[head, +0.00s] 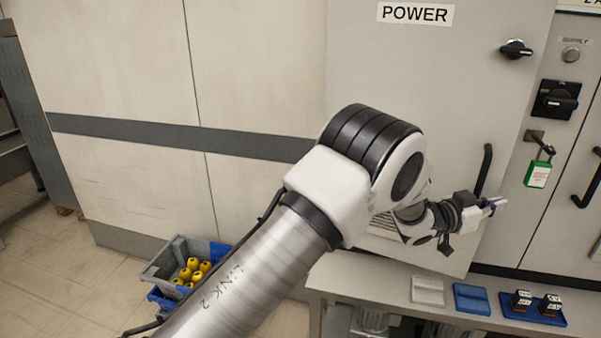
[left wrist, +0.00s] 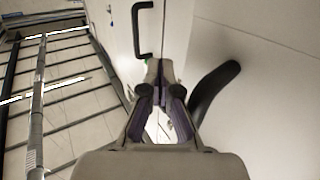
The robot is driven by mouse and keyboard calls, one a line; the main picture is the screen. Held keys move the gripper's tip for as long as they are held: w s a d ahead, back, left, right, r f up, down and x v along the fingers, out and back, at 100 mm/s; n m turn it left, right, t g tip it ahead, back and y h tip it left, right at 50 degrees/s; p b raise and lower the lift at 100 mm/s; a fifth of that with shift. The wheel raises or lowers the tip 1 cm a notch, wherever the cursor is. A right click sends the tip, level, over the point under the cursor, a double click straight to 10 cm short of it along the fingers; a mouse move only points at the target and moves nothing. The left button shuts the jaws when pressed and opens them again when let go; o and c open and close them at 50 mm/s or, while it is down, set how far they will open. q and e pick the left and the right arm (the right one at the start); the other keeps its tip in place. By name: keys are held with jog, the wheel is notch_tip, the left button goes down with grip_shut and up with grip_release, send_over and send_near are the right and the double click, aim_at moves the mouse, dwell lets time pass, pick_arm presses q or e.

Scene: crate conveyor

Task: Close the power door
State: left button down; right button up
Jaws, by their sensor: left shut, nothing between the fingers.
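The power door (head: 430,80) is the pale grey panel with the POWER label at the upper right of the head view. Its lower right edge appears to stand slightly out from the cabinet, though how far is hard to tell. Its dark curved handle (head: 484,170) is near that edge and also shows in the left wrist view (left wrist: 214,88). A black knob (head: 516,49) sits higher on it. My left gripper (head: 498,203) is shut and empty, just right of the handle near the door's edge. My left arm hides part of the door's lower left. My right gripper is out of view.
A bench (head: 390,275) below holds several small trays and blocks. Right of the door are a black rotary switch (head: 558,100), a padlock with a green tag (head: 538,174) and another handle (head: 587,180).

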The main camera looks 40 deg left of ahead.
aim_at(492, 195)
pick_arm(q)
jog(key=shift+w+a+n+t+y+b, duration=0.15)
jog(key=shift+w+n+y, duration=0.15)
jog(key=shift+w, duration=0.55)
jog(key=shift+w+a+n+t+y+b, duration=0.1)
jog(key=shift+w+n+t+y+b, duration=0.2)
jog(key=shift+w, duration=0.6)
jog(key=shift+w+a+n+t+y, duration=0.15)
jog(key=shift+w+y, duration=0.25)
jog(key=shift+w, duration=0.45)
